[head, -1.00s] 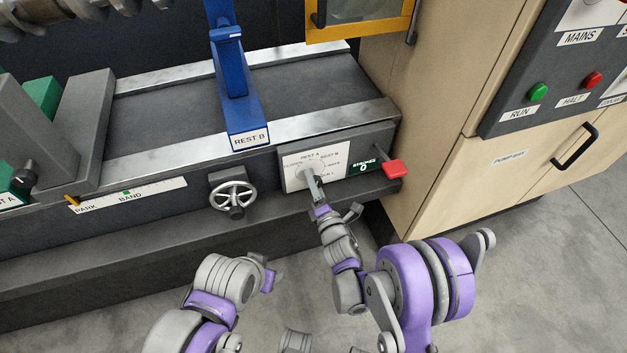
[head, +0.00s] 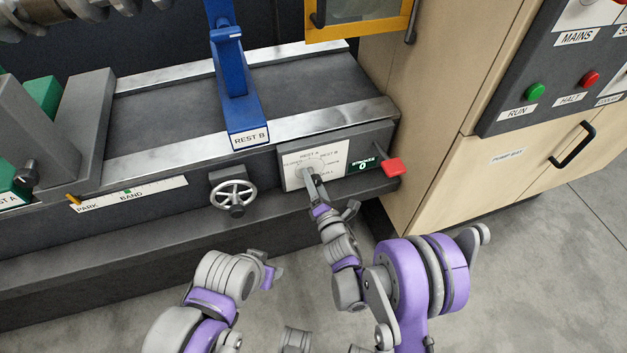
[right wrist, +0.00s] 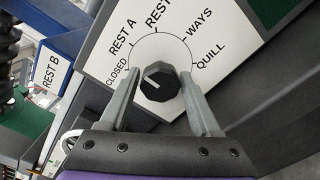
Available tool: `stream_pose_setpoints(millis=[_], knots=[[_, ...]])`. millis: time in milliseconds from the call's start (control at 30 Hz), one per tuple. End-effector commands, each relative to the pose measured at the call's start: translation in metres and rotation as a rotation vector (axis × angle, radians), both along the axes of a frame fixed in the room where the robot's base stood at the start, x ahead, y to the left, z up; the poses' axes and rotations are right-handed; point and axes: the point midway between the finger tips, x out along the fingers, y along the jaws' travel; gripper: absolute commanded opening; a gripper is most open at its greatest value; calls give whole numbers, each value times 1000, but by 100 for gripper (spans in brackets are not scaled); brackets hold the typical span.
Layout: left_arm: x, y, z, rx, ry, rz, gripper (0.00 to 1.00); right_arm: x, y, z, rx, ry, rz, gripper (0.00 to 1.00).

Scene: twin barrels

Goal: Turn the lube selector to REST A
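The lube selector is a black faceted knob (right wrist: 160,85) on a white dial plate (head: 300,178), printed CLOSED, REST A, REST B, WAYS and QUILL. In the right wrist view its white pointer line slants up-left, toward the CLOSED and REST A side; I cannot tell exactly which mark it meets. My right gripper (right wrist: 160,82) is open, one finger on each side of the knob, with small gaps showing. In the head view the right gripper (head: 309,176) reaches the plate and hides part of the knob. My left gripper (head: 272,276) is low and clear of the panel; its fingers are unclear.
A red handle (head: 394,166) juts out right of the plate, beside a green counter (head: 363,164). A handwheel (head: 233,194) is left of the plate. The blue REST B arm (head: 235,90) stands above. A wooden cabinet (head: 455,180) bounds the right side.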

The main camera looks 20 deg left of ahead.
Motion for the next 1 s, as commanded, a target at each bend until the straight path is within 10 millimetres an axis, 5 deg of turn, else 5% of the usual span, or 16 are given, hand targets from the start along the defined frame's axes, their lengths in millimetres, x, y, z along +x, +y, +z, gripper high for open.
stream_pose_setpoints(millis=[100, 467, 733, 1000], knots=[[0, 0, 0, 0, 0, 0, 50, 0, 0, 0, 0, 0, 0, 82], [0, 0, -1, 0, 0, 0, 50, -5, -4, 0, 0, 0, 0, 82], [0, 0, -6, 0, 2, 0, 50, -48, -33, -1, 0, 1, -2, 82], [2, 0, -37, 0, 13, 0, 50, -81, -55, -4, 1, 2, 0, 82]])
